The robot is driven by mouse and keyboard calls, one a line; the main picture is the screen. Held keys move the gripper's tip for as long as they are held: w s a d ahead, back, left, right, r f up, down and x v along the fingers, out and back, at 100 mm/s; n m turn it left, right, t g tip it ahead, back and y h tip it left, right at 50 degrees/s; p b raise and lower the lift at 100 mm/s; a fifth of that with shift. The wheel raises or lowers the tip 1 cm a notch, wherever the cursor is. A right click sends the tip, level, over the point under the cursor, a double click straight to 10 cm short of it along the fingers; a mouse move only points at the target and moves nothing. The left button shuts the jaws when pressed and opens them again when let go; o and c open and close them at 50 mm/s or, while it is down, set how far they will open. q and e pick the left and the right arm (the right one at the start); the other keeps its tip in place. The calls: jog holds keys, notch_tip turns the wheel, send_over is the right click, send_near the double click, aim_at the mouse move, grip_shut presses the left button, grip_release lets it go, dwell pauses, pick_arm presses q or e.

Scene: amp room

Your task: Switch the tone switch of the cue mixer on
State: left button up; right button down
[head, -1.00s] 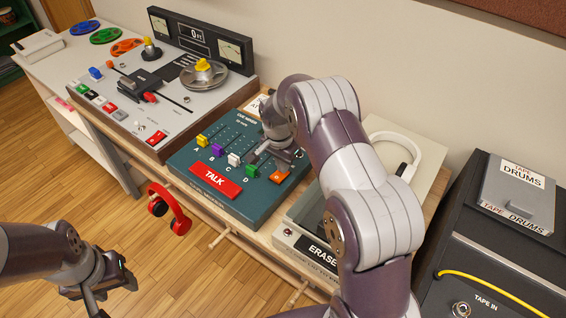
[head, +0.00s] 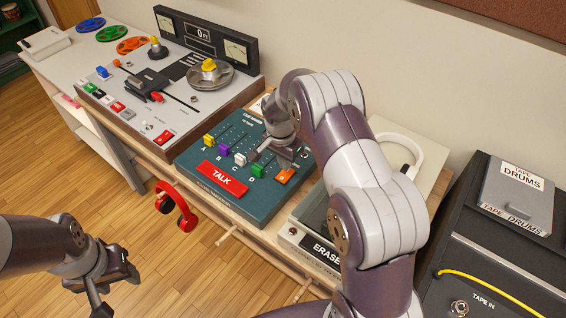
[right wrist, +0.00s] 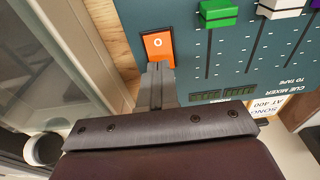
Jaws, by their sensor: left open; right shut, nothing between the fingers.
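The cue mixer (head: 240,192) is a teal panel with colored sliders and a red TALK button (head: 222,179). The orange tone switch (head: 285,176) sits at its right front corner; it also shows in the right wrist view (right wrist: 158,45), marked with a white "O". My right gripper (right wrist: 158,72) is shut and empty, its fingertips at the near edge of the orange switch. I cannot tell whether they touch it. In the head view my right gripper (head: 289,163) is over the mixer's right side. My left gripper (head: 112,292) is open and empty over the floor.
The green slider (head: 258,171) is close beside the switch. The ERASE unit (head: 320,248) stands right of the mixer, and a tape deck (head: 165,100) stands left. Red headphones (head: 176,205) hang at the bench's front edge. A tape drums case (head: 515,190) is at far right.

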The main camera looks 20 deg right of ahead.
notch_tip(320, 180, up, 5)
jog(key=a, duration=0.1)
pick_arm(q)
jog(key=shift+s+a+r+b, duration=0.1)
jog(key=shift+a+r+b, duration=0.25)
jog(key=shift+b, duration=0.15)
pick_arm(e)
notch_tip(320, 180, up, 6)
send_over(281, 177)
jog(key=shift+s+a+r, duration=0.1)
jog(key=shift+s+r, duration=0.05)
jog(key=shift+s, duration=0.1)
